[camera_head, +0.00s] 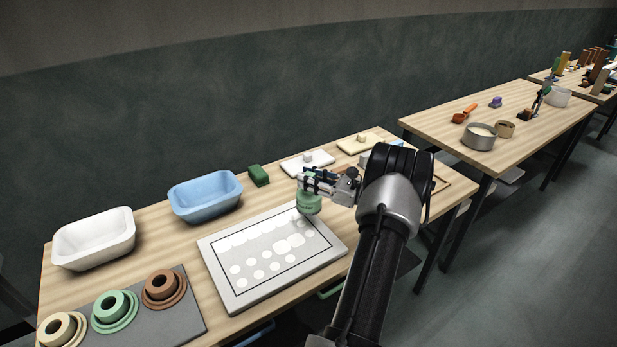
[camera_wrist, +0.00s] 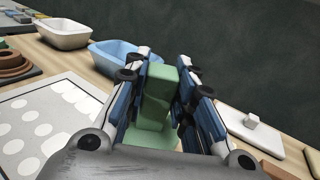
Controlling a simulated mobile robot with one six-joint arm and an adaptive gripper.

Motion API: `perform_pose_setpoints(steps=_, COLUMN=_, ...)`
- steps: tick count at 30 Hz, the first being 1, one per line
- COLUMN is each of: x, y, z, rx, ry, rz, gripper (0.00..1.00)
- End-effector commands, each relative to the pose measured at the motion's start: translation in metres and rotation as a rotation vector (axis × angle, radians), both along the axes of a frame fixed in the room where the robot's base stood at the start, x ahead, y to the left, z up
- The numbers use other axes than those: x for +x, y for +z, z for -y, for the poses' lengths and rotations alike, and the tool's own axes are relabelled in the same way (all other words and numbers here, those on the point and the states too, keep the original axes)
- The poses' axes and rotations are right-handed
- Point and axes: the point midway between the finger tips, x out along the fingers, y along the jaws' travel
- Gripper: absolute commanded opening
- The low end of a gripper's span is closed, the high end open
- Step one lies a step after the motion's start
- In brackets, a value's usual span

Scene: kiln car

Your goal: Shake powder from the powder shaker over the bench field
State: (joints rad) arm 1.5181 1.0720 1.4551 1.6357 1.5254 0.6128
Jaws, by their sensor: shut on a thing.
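The powder shaker (camera_head: 309,204) is a light green body held in my gripper (camera_head: 312,186). In the wrist view the green shaker (camera_wrist: 156,98) stands between the two blue-padded fingers of my gripper (camera_wrist: 160,95), which are shut on it. The bench field is a pale grey board (camera_head: 222,281) with a dark outline. The shaker is over its upper right part; I cannot tell the exact height. White round powder patches (camera_head: 251,280) lie in rows on the field, some merged into larger blots. The field also shows at left in the wrist view (camera_wrist: 68,82).
A blue basin (camera_head: 205,197), a white basin (camera_head: 94,239) and a green block (camera_head: 258,175) stand along the back. A grey mat (camera_head: 186,324) at front left carries ring-shaped pieces. White slabs (camera_head: 307,164) lie behind my gripper. Another table (camera_head: 500,140) stands at right.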

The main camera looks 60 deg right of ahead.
Motion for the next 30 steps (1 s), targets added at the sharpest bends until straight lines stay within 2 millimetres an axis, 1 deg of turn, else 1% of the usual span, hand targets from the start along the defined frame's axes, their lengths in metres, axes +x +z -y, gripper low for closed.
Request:
perform_pose_setpoints(steps=2, x=0.001, y=0.002, z=-0.001, rx=0.0, ry=0.0, rz=0.002, gripper=0.0)
perform_pose_setpoints(steps=5, x=0.006, y=0.003, z=-0.009, rx=0.001, ry=0.001, rz=0.003, gripper=0.0)
perform_pose_setpoints(steps=30, x=0.062, y=0.002, z=-0.101, rx=0.001, ry=0.002, rz=0.002, gripper=0.0)
